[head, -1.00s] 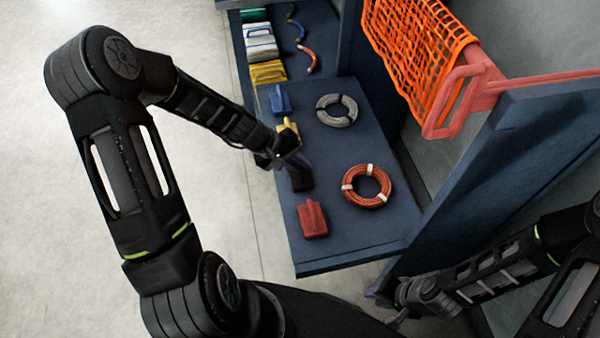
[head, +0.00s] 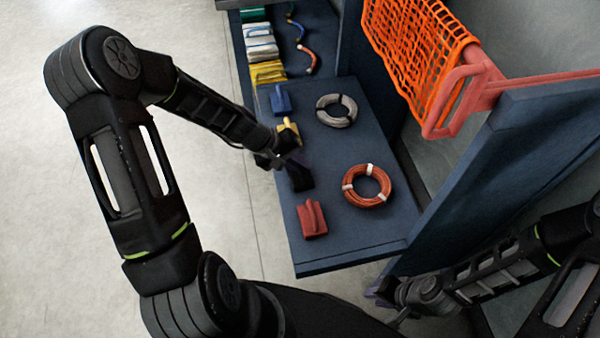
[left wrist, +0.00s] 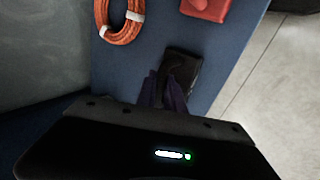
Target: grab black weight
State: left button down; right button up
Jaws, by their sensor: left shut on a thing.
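The black weight (head: 301,179) is a small dark block on the blue shelf, between the yellow weight (head: 288,131) and the red weight (head: 312,217). My left gripper (head: 288,163) reaches it from the left and is shut on it. In the left wrist view the black weight (left wrist: 181,70) shows at the fingers of my left gripper (left wrist: 165,92), its lower part hidden by them. I cannot tell whether it touches the shelf. My right gripper (head: 392,305) is at the lower right, beside the shelf's near end; its jaws are too small and dark to read.
A blue weight (head: 281,99), a grey rope coil (head: 336,110) and an orange rope coil (head: 367,186) lie on the blue shelf (head: 350,245). An orange net (head: 415,55) hangs at the upper right over a red rail. A blue panel (head: 500,165) stands at the right.

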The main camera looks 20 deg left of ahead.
pick_arm(q)
jog(key=shift+r, duration=0.1)
dwell(0.6)
jog(key=shift+w+r, duration=0.1)
jog(key=shift+r, duration=0.45)
notch_tip(320, 180, up, 9)
jog(key=shift+f+p, duration=0.1)
jog(key=shift+p, duration=1.05)
